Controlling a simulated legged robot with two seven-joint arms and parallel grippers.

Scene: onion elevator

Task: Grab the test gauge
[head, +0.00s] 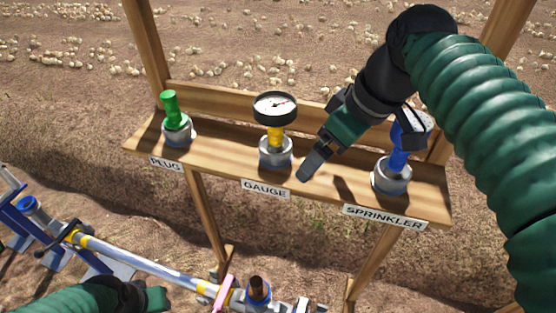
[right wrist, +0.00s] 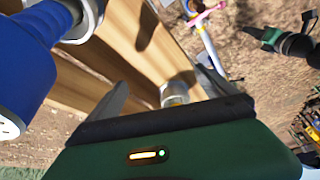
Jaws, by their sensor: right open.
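The test gauge (head: 275,106) has a round white dial with a black rim and a yellow stem. It stands upright in a metal cup (head: 275,155) on the wooden shelf above the GAUGE label. My right gripper (head: 312,165) is open and empty, just right of the gauge and apart from it.
On the shelf (head: 225,150), a green plug (head: 171,108) stands left and a blue sprinkler (head: 398,150) right, close to my right arm. The sprinkler also shows in the right wrist view (right wrist: 25,65). A pipe (head: 150,266) with fittings runs below the shelf.

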